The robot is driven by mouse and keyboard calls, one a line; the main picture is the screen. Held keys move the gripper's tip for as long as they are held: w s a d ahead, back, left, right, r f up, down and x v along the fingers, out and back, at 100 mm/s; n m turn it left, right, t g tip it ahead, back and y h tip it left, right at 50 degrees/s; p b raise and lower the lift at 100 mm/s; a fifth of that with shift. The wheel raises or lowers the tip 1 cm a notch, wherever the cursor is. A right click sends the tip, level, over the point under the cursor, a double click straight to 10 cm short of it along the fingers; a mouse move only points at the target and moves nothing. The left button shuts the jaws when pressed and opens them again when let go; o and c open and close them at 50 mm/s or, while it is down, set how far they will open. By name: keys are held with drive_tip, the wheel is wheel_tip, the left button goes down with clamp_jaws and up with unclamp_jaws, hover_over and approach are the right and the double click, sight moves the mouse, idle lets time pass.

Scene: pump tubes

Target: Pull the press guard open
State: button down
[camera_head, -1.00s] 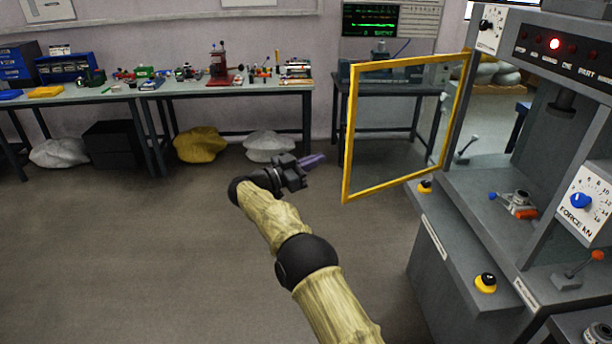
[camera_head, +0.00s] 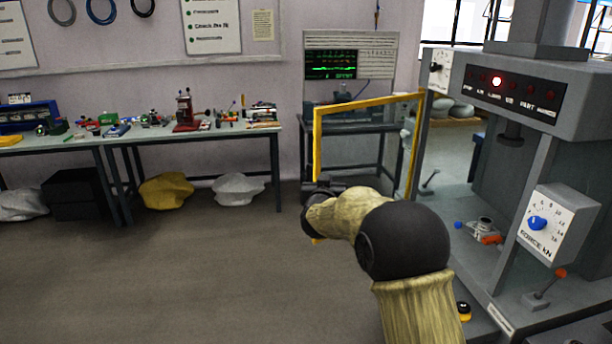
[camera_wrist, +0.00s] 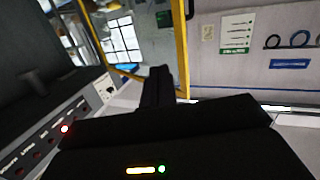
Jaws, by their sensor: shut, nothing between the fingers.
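The press guard (camera_head: 317,140) is a clear panel in a yellow frame. It stands swung out from the left side of the grey press (camera_head: 545,85). My gripper (camera_head: 325,184) is shut and empty at the guard's free left edge, near its lower part. My own arm hides the guard's lower portion in the head view. In the wrist view the shut fingers (camera_wrist: 158,75) lie right beside a yellow frame bar (camera_wrist: 181,40). I cannot tell whether they touch it.
A bench (camera_head: 190,135) with small parts stands at the back left. A dark table (camera_head: 372,126) with a monitor above stands behind the guard. The left floor is clear.

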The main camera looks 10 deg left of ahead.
drive_tip(key=s+d+f+g, duration=0.5)
drive_tip(key=s+d+f, duration=0.1)
drive_tip(key=s, duration=0.7)
drive_tip(key=s+d+f+g, duration=0.4)
drive_tip(key=s+d, duration=0.4)
drive_tip(key=s, duration=0.6)
drive_tip(key=s+d+f+g, duration=0.5)
drive_tip(key=s+d+f, duration=0.2)
drive_tip(key=s, duration=0.7)
drive_tip(key=shift+d+f+m+g, duration=0.25)
drive_tip(key=shift+f+m+g, duration=0.05)
drive_tip(key=shift+w+a, duration=0.1)
